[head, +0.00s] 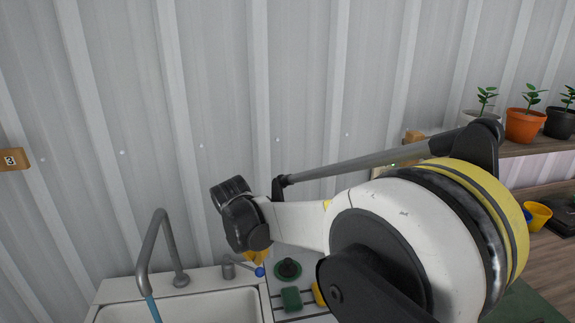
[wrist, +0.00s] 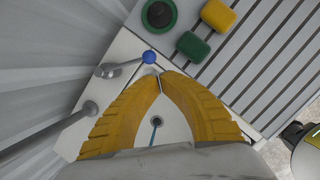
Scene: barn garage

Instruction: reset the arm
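My arm reaches across the head view from the lower right, over the counter by the sink. My gripper (wrist: 161,78) points down in the wrist view. Its two yellow fingers curve together and their tips meet, with nothing visible between them. In the head view only a small yellow part of the gripper (head: 257,257) shows below the dark wrist. A blue-tipped tap lever (wrist: 149,57) is just beyond the fingertips in the wrist view; I cannot tell whether they touch. The sink basin (head: 180,308) is below and beside the gripper.
A grey tap (head: 150,250) rises at the sink's back. Potted plants (head: 523,124) stand on a shelf at right. A corrugated wall (head: 230,90) is behind.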

